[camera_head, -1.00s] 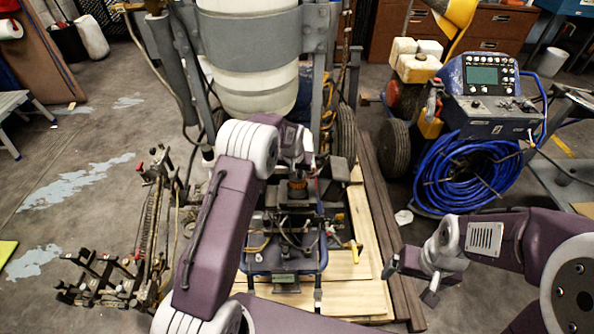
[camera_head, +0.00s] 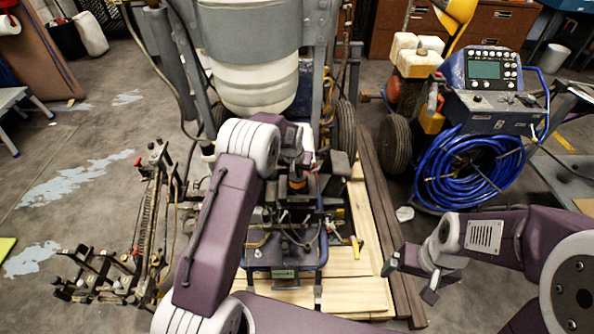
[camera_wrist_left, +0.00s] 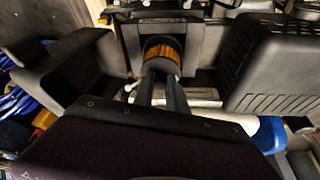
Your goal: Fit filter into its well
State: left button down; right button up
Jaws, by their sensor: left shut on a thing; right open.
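The filter (camera_head: 297,184) is a short cylinder with an orange ribbed band and dark ends, over the middle of the line striper. In the left wrist view the filter (camera_wrist_left: 163,58) is just beyond my fingers, which reach its dark near end. My left gripper (camera_wrist_left: 164,88) is shut on it; it also shows in the head view (camera_head: 296,166). The well cannot be made out; the filter and dark parts around it may hide it. I cannot tell whether the filter is seated. My right gripper (camera_head: 410,278) is open and empty, to the right of the striper.
The striper's white tank (camera_head: 255,85) stands behind the filter. Dark blocks flank the filter closely, such as the ribbed housing (camera_wrist_left: 275,60) at right. A blue hose coil (camera_head: 465,170) stands at right. Wooden boards (camera_head: 345,293) lie under the striper. Open floor shows at left.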

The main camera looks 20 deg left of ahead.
pick_arm(q)
jog(key=shift+f+b, duration=0.85)
jog(key=shift+f, duration=0.7)
dwell(1.3)
jog(key=c, duration=0.9)
grip_release()
jog(key=shift+c, duration=0.2)
jog(key=p+v, duration=0.4)
jog(key=v, duration=0.1)
jog(key=shift+r+p, duration=0.25)
jog(key=shift+p, duration=0.05)
jog(key=shift+p+v, duration=0.55)
jog(key=shift+v, duration=0.25)
